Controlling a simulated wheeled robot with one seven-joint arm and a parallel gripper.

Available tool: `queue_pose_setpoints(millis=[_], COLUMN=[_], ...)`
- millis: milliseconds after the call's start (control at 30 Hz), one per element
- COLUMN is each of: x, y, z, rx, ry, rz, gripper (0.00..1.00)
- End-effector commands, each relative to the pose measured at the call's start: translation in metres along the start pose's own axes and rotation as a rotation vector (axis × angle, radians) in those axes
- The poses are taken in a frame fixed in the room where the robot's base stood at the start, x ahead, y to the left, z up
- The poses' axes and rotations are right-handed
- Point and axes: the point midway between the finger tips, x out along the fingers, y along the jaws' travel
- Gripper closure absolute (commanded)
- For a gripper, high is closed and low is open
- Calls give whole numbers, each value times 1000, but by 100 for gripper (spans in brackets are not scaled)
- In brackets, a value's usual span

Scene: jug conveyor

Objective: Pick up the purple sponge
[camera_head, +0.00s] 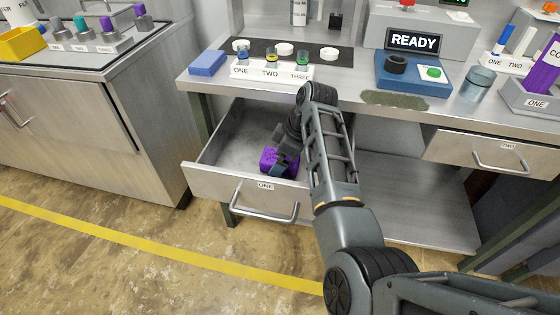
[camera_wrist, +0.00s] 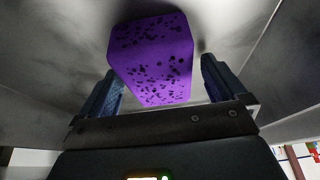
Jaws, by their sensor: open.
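The purple sponge (camera_head: 270,161) lies in the open drawer labelled ONE (camera_head: 215,180), near its front panel. In the wrist view the sponge (camera_wrist: 152,60) is a purple block with dark specks. My gripper (camera_head: 284,160) is inside the drawer at the sponge, and my arm hides part of it in the head view. In the wrist view my gripper (camera_wrist: 162,88) is open, with one blue-grey finger on each side of the sponge's near end. A gap shows beside the right finger; I cannot tell whether the left finger touches the sponge.
The bench top (camera_head: 345,85) above the drawer holds a blue sponge (camera_head: 207,62), a stand of small jars (camera_head: 271,71) and a blue button box (camera_head: 413,75). Drawer TWO (camera_head: 450,148) on the right is shut. The drawer walls surround my gripper.

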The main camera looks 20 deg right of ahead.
Motion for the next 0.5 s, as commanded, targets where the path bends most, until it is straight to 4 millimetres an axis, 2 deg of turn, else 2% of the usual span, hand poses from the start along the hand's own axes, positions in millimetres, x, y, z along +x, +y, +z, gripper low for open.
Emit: queue_pose_setpoints(millis=[400,500], x=[3,3], y=[0,0], z=[2,2], rx=[2,1], ry=[1,1], rz=[1,1], gripper=[2,11])
